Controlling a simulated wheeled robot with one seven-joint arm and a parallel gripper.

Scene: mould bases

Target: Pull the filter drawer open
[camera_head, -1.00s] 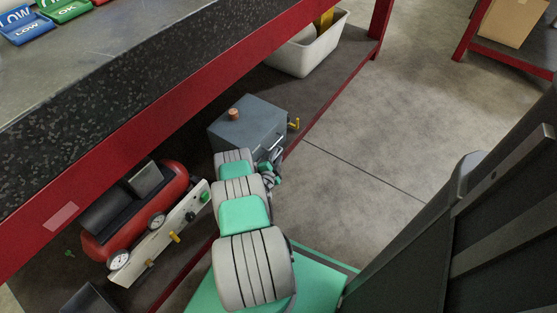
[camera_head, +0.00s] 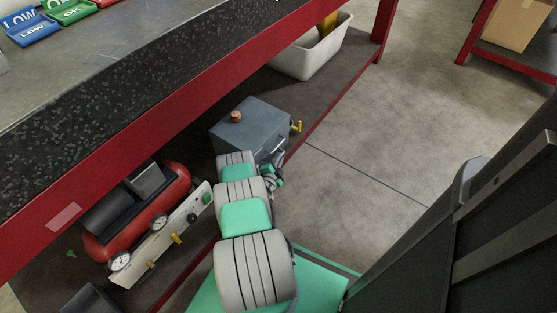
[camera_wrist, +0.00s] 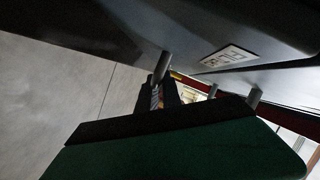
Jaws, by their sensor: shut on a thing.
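The filter drawer's grey box (camera_head: 250,125) stands on the lower shelf, with an orange-brown knob (camera_head: 236,116) on top. Its front faces the aisle, partly hidden by my arm. My gripper (camera_head: 272,168) is at that front, small and partly hidden behind my wrist. In the wrist view, a dark grey front panel (camera_wrist: 70,30) with a white label (camera_wrist: 228,58) fills the top. Two short grey handle posts (camera_wrist: 163,66) stand out from it. My gripper is shut on the handle, whose bar is mostly hidden. I cannot tell whether the drawer stands out of its box.
A yellow valve lever (camera_head: 297,127) sticks out beside the box's right side. A red compressor (camera_head: 135,205) with gauges lies left of my arm. A white bin (camera_head: 312,60) is farther back on the shelf. The red table edge (camera_head: 170,110) overhangs; concrete floor (camera_head: 400,130) is clear at right.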

